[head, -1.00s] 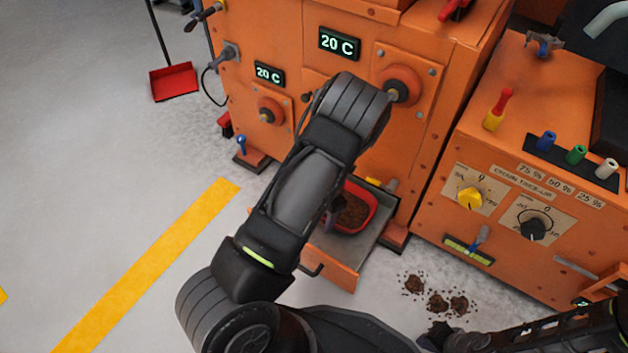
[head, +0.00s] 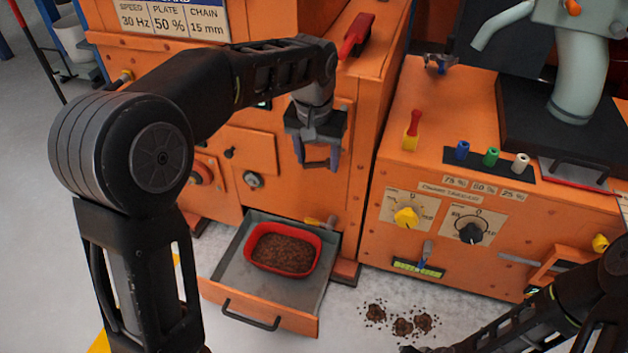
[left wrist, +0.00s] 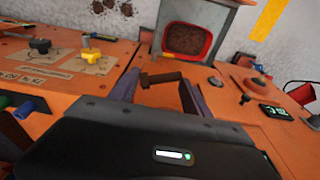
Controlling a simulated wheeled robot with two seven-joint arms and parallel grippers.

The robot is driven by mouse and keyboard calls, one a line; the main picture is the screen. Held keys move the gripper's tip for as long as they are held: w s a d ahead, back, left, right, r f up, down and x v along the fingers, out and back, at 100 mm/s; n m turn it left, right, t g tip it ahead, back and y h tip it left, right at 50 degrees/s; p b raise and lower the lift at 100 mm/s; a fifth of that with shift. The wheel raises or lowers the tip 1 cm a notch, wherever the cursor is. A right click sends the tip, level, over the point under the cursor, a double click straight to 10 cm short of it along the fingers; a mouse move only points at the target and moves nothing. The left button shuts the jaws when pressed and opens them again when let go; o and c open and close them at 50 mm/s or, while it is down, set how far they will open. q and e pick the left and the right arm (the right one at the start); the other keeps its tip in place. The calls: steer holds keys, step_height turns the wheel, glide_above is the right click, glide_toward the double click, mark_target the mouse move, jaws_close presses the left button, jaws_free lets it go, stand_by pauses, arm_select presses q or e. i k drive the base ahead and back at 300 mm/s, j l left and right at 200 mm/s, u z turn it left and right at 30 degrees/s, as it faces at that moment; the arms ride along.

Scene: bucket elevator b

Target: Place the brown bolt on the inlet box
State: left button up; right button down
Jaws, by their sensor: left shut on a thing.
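My left gripper (head: 317,163) is in front of the orange machine, above the open drawer, with its fingers pointing down. In the left wrist view its fingers (left wrist: 158,90) are closed on a brown bolt (left wrist: 161,77), which lies crosswise between the tips. In the head view the bolt is too small to make out clearly. Two orange housings show, a tall left one (head: 345,115) and a lower right one (head: 450,110); no label tells which is the inlet box. My right arm comes in at the lower right; its gripper end (head: 408,349) is at the bottom edge, mostly cut off.
An open drawer (head: 232,270) holds a red tray (head: 252,262) of brown granules. A red-handled tool (head: 355,35) lies on the left machine's top. A red-yellow tool (head: 411,131) and blue, green and white plugs stand on the right housing. Brown spills (head: 402,326) lie on the floor.

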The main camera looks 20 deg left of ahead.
mark_target(442, 105)
steer(key=l+z, duration=0.1)
steer(key=l, duration=0.35)
steer(key=i+l, duration=0.1)
steer(key=l, duration=0.3)
steer(key=l+z, duration=0.15)
steer(key=l, duration=0.3)
steer(key=i+l, duration=0.1)
steer(key=l, duration=0.35)
steer(key=i+l+z, duration=0.15)
steer(key=l, duration=0.7)
steer(key=i+l+z, duration=0.15)
steer(key=l, duration=0.25)
